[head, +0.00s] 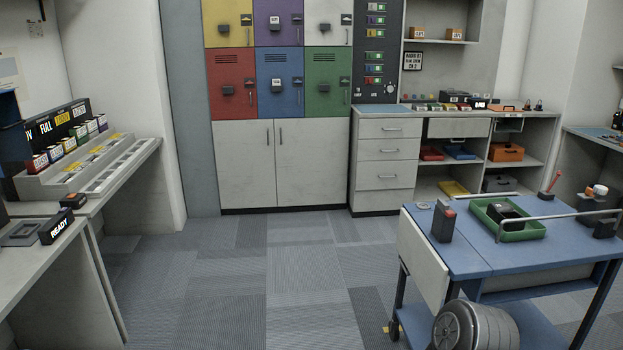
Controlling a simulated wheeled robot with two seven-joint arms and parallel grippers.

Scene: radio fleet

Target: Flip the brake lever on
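A blue-topped cart (465,250) stands at the right. A thin red stick rises at a tilt from a small black base (546,196) at the cart's far side. It looks like a lever, but I cannot tell for sure that it is the brake lever. A small yellow piece (388,328) shows low by the cart's near left caster and is too small to make out. Neither of my grippers is in view.
On the cart are a dark handheld radio (443,221) and a green tray (510,226) with a black item. A metal rail (560,215) crosses the cart top. A counter (50,265) is at left. The carpet (270,270) between is clear; cabinets (275,165) stand behind.

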